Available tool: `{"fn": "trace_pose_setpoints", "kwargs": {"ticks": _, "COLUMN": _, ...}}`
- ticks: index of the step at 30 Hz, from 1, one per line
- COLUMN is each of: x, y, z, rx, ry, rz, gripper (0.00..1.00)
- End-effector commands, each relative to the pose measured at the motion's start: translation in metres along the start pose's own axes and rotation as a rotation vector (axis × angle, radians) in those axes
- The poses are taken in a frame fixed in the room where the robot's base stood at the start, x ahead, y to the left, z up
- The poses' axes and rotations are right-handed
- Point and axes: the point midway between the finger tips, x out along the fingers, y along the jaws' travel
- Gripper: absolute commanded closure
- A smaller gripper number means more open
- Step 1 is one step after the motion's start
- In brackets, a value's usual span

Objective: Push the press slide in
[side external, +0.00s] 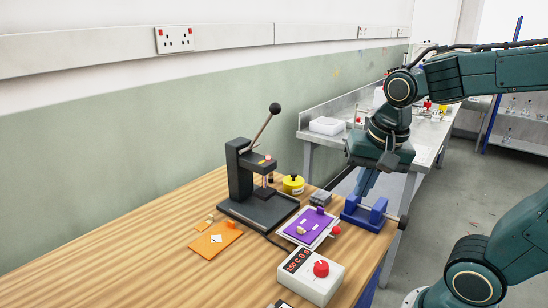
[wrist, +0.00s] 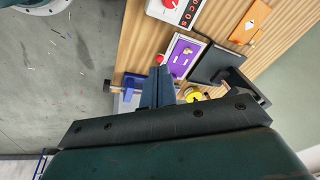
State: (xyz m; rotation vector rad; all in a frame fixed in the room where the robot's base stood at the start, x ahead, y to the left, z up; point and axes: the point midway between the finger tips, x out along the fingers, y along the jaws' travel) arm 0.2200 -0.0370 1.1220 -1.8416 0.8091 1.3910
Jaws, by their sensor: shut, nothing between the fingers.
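The black lever press (side external: 242,180) stands near the wall on the wooden bench, its ball-topped lever raised. In front of it is a purple plate on a pale tray (side external: 310,228), with small pale pieces on it and a red knob at its right side; I cannot tell for sure which part is the press slide. The purple plate also shows in the wrist view (wrist: 183,56). My gripper (side external: 365,188) is shut and empty, pointing down over the blue bracket at the bench's right end. In the wrist view my gripper's fingers (wrist: 158,78) are together, just below the purple plate.
The blue bracket (side external: 366,212) has a dark knob at the bench edge. A white control box with a red dial (side external: 312,272) stands in front. A yellow round container (side external: 293,184) and an orange mat (side external: 214,240) lie near the press. Bare wood is free at left.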

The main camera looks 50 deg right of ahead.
Motion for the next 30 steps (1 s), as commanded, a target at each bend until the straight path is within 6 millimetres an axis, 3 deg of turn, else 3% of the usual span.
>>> {"fn": "trace_pose_setpoints", "kwargs": {"ticks": 14, "x": 0.044, "y": 0.003, "z": -0.039, "rx": 0.819, "ry": -0.025, "rz": 0.241, "gripper": 1.0}}
{"fn": "trace_pose_setpoints", "kwargs": {"ticks": 30, "x": 0.103, "y": 0.019, "z": -0.074, "rx": 1.685, "ry": 0.14, "rz": 0.528, "gripper": 1.0}}
